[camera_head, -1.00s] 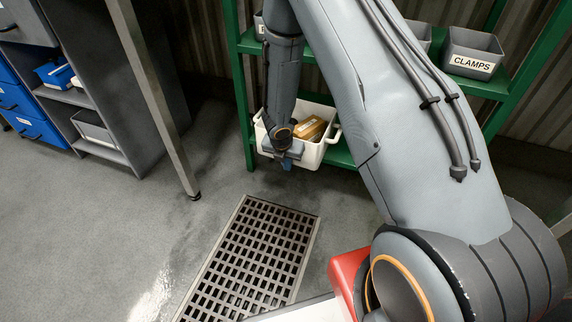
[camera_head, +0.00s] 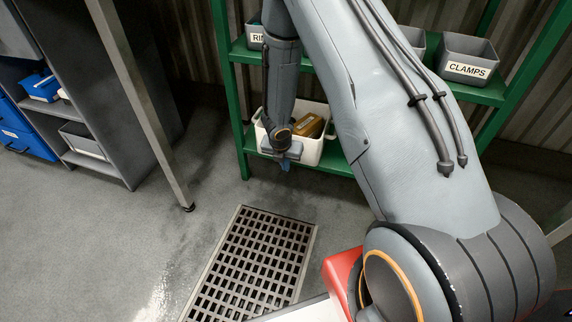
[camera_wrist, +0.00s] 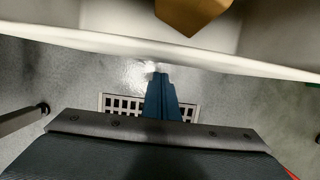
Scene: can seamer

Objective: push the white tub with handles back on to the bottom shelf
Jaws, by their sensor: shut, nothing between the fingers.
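The white tub (camera_head: 308,153) with handles sits at the green bottom shelf (camera_head: 340,160), and its front is close to the shelf's front edge. My arm hides its left part, so I cannot tell whether it still overhangs. A brown object (camera_head: 309,125) lies inside it. My gripper (camera_head: 286,164) is shut and empty, pointing down at the front of the tub. In the wrist view, the blue fingers (camera_wrist: 160,78) are together just below the tub's white rim (camera_wrist: 90,40). I cannot tell whether they touch the tub wall.
Grey bins, one labelled CLAMPS (camera_head: 467,60), stand on the shelf above. A green post (camera_head: 236,120) is left of the tub. A metal table leg (camera_head: 150,110) and a grey cabinet (camera_head: 110,120) are further left. A floor grate (camera_head: 255,260) lies in front.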

